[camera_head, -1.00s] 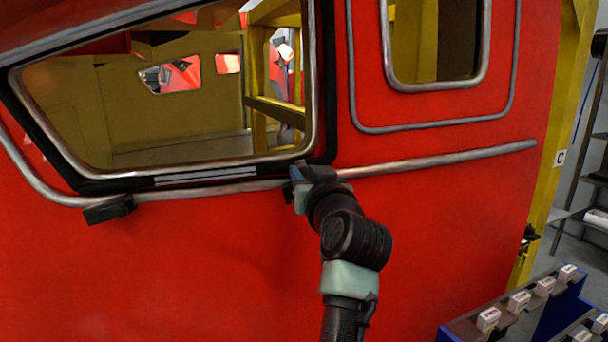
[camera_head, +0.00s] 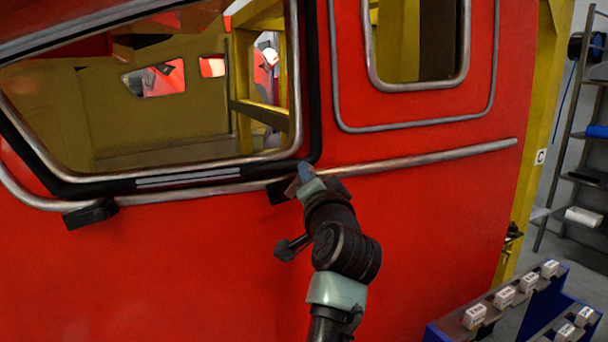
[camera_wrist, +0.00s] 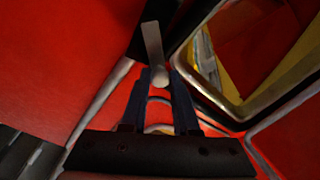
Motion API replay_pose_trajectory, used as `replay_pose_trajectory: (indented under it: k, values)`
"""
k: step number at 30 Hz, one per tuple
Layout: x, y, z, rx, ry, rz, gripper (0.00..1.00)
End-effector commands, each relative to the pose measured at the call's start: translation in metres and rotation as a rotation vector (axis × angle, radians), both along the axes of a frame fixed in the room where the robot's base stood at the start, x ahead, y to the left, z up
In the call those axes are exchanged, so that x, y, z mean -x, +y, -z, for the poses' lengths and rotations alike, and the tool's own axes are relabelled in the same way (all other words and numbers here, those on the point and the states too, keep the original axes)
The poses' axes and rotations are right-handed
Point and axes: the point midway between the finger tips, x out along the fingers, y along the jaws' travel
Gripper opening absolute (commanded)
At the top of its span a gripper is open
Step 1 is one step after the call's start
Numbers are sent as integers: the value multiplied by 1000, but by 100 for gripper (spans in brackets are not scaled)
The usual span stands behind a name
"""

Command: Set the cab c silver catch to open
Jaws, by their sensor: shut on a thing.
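The silver catch (camera_wrist: 153,42) shows in the wrist view as a flat, pale grey lever with a rounded end between the fingertips. My gripper (camera_wrist: 161,78) has its two dark blue fingers shut on that rounded end. In the head view my gripper (camera_head: 304,178) is at the lower right corner of the big window of the red cab (camera_head: 420,220). The catch cannot be made out there, behind my gripper. A sign with the letter C (camera_head: 540,157) is on the yellow post to the right.
A metal rail (camera_head: 430,158) runs along the cab below the windows. Dark blocks sit under the big window, one at left (camera_head: 90,213) and one beside my gripper (camera_head: 278,191). A blue rack (camera_head: 500,305) with white labelled boxes stands at lower right, near shelving.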

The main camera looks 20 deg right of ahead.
Motion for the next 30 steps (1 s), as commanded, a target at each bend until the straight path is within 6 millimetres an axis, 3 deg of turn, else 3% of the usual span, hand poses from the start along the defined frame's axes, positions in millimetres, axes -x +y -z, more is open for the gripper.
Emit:
replay_pose_trajectory:
  k: [15, 30]
  values:
    - [5, -11, 16, -441, -106, 53, 0]
    - [7, -15, 25, -640, -156, 78, 0]
